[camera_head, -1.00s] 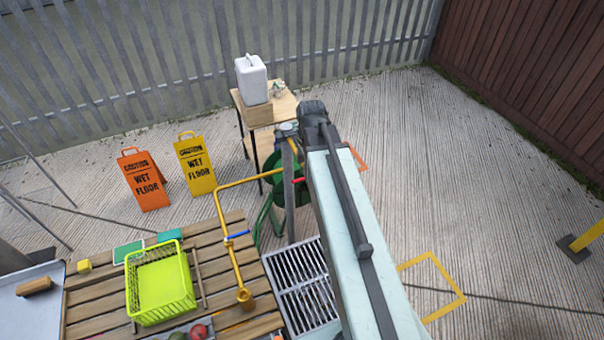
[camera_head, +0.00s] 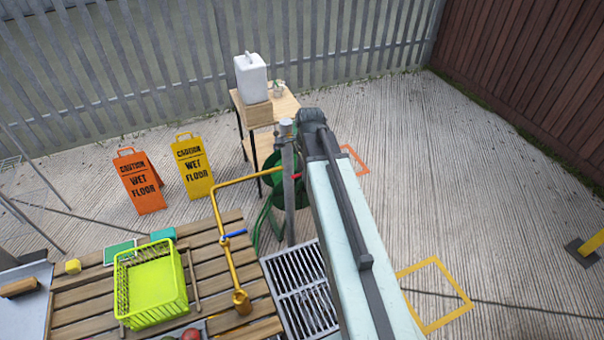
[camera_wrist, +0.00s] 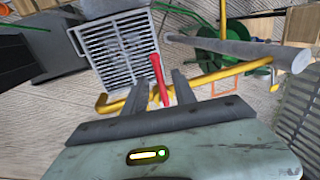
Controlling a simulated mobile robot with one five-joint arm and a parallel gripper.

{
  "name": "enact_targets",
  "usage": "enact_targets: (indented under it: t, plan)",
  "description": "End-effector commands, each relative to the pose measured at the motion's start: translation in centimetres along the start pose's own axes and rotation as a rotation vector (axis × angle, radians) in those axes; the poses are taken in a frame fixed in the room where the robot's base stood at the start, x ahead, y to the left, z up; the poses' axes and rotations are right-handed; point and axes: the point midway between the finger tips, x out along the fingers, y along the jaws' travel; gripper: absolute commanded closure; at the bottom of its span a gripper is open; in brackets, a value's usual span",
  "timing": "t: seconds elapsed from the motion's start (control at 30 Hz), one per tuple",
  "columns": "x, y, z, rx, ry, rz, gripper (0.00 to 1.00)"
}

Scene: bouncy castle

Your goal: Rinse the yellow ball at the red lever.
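The red lever (camera_head: 297,176) sits on the yellow pipe (camera_head: 250,180) beside the grey post (camera_head: 289,190), partly hidden by my arm in the head view. In the wrist view the red lever (camera_wrist: 157,78) shows between the two fingers of my gripper (camera_wrist: 165,82), which stand apart. I cannot tell whether they touch it. The yellow pipe (camera_wrist: 215,76) runs past the fingertips. My gripper's fingers are hidden in the head view.
A drain grate (camera_head: 300,290) lies beside the slatted wooden table (camera_head: 215,260). Two wet-floor signs (camera_head: 193,165) stand behind. The concrete at right is mostly clear.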

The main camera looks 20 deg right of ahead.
Motion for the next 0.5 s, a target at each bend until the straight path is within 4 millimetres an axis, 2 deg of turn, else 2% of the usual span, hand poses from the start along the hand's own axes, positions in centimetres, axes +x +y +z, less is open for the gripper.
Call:
enact_targets:
  t: [0.03, 0.07, 0.1, 0.17, 0.5]
  plan:
    - [-0.08, -0.01, -0.01, 0.0, 0.0, 0.0, 0.67]
    - [-0.08, -0.01, -0.01, 0.0, 0.0, 0.0, 0.73]
    - [-0.09, -0.01, -0.02, 0.0, 0.0, 0.0, 0.84]
    - [-0.09, 0.0, -0.02, 0.0, 0.0, 0.0, 1.0]
    - [-0.08, 0.0, -0.05, 0.001, 0.0, 0.0, 1.0]
